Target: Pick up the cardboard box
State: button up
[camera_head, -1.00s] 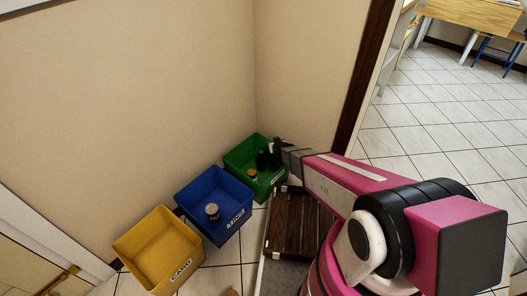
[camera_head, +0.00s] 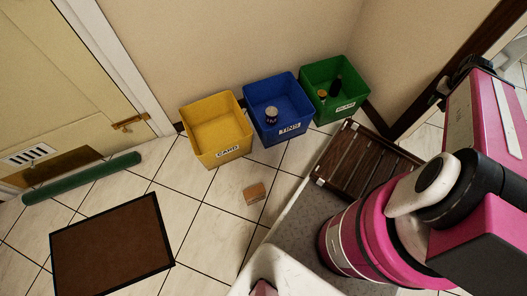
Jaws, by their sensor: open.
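A small brown cardboard box (camera_head: 255,193) lies on the white tiled floor, in front of the yellow and blue bins and left of my base. Nothing touches it. My gripper (camera_head: 452,85) shows as a dark shape at the far end of my pink arm, at the upper right, well away from the box and raised above the floor. Its fingers are small and dark in this view, and I see nothing held in it.
A yellow CARD bin (camera_head: 203,131), a blue TINS bin (camera_head: 294,97) and a green bin (camera_head: 351,74) stand along the wall. A brown mat (camera_head: 110,245) and a green roll (camera_head: 82,179) lie at the left by the door (camera_head: 60,75). The floor around the box is clear.

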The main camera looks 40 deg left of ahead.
aim_at(255, 194)
jog(key=k+l+u, duration=0.1)
jog(key=l+u, duration=0.15)
jog(key=k+l+u, duration=0.1)
jog(key=l+u, duration=0.2)
jog(key=k+l+u, duration=0.25)
jog(key=i+u, duration=0.1)
jog(key=u, duration=1.8)
jog(key=k+l+u, duration=0.15)
jog(key=u, duration=0.3)
jog(key=k+l+u, duration=0.1)
jog(key=k+u, duration=0.45)
jog(key=k, duration=0.2)
